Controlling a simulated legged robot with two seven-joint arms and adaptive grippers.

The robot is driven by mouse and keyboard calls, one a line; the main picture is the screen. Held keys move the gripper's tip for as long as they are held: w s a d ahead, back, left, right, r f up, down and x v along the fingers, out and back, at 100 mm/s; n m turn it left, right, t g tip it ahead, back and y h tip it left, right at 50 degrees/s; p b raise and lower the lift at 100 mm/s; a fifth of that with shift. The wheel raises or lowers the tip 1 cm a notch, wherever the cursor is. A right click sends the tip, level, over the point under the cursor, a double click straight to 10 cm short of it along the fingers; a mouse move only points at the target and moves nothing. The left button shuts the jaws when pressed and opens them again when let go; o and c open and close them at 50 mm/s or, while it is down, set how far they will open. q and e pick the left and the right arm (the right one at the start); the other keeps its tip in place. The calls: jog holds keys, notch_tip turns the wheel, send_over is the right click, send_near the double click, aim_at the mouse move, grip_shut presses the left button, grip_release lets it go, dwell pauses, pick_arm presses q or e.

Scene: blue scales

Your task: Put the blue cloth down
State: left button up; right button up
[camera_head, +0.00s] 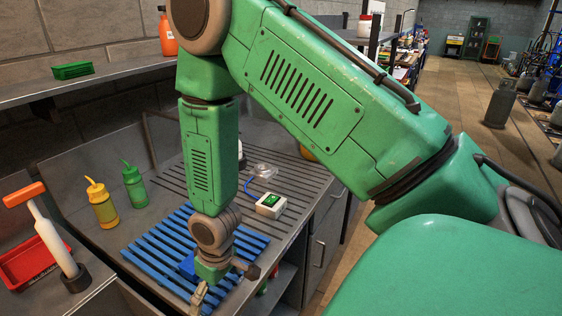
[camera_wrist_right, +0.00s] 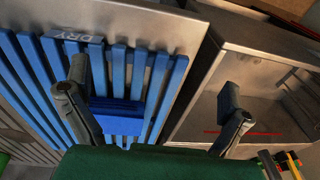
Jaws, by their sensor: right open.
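The blue cloth (camera_wrist_right: 117,117) is a small, darker blue folded piece on the blue slatted rack (camera_wrist_right: 160,75) marked "DRY". It also shows in the head view (camera_head: 187,266), partly hidden by my right arm. My right gripper (camera_wrist_right: 152,108) is open, its two fingers wide apart. In the wrist view the left finger overlaps the cloth's left end, while the other finger is over the cabinet side; I cannot tell whether the finger touches the cloth. In the head view the right gripper (camera_head: 203,292) points down at the rack's front edge. My left gripper is out of view.
A yellow bottle (camera_head: 102,204) and a green bottle (camera_head: 133,186) stand left of the rack. A red tray (camera_head: 30,262) and an orange-handled white tool (camera_head: 50,235) are at far left. A small white scale (camera_head: 271,206) sits right of the rack. An open metal cabinet (camera_wrist_right: 255,85) lies beside it.

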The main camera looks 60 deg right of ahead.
jog(key=s+f, duration=0.4)
jog(key=s, duration=0.5)
jog(key=s+f, duration=0.4)
jog(key=s, duration=0.6)
jog(key=shift+s+f+g+h, duration=0.2)
jog(key=shift+g+h, duration=0.1)
jog(key=shift+h, duration=0.1)
jog(key=shift+w+a, duration=0.1)
jog(key=shift+a, duration=0.05)
notch_tip(320, 180, down, 14)
jog(key=b, duration=1.3)
jog(key=shift+r, duration=0.25)
jog(key=shift+w, duration=0.1)
